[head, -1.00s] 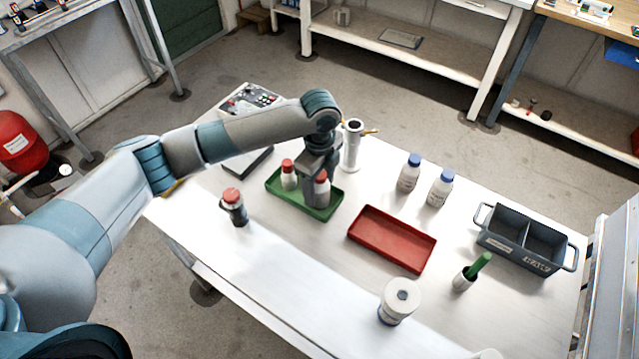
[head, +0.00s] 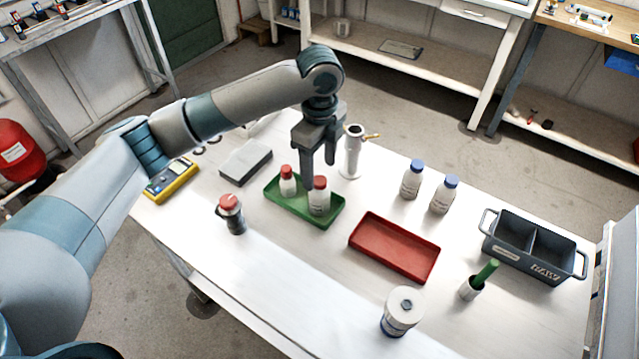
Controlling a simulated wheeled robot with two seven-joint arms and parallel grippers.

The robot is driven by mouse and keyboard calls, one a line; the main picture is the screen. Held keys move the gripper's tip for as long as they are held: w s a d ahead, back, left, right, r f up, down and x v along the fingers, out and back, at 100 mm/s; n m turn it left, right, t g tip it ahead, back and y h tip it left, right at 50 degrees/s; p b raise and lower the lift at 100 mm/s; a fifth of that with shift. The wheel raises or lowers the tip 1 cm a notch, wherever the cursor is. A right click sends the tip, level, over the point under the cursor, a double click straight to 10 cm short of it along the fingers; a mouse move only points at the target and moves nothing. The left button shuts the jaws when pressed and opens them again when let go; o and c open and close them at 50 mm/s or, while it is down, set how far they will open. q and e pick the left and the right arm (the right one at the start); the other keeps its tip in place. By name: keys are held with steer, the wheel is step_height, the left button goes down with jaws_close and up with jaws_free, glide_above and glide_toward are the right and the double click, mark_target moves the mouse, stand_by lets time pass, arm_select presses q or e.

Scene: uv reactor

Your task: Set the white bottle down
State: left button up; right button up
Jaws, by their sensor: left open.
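Two white bottles with red caps stand upright in the green tray (head: 283,211): a left one (head: 287,182) and a right one (head: 319,197). My left gripper (head: 318,175) is open and empty, raised above the tray, with its fingers pointing down just over the bottles. It appears clear of the right bottle. Which of the two is the task's bottle, the picture alone does not say. My right gripper is not in view.
The front is clear.

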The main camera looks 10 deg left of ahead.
arm_select(q)
steer(key=shift+r+b, duration=0.3)
steer(key=shift+r, duration=1.4)
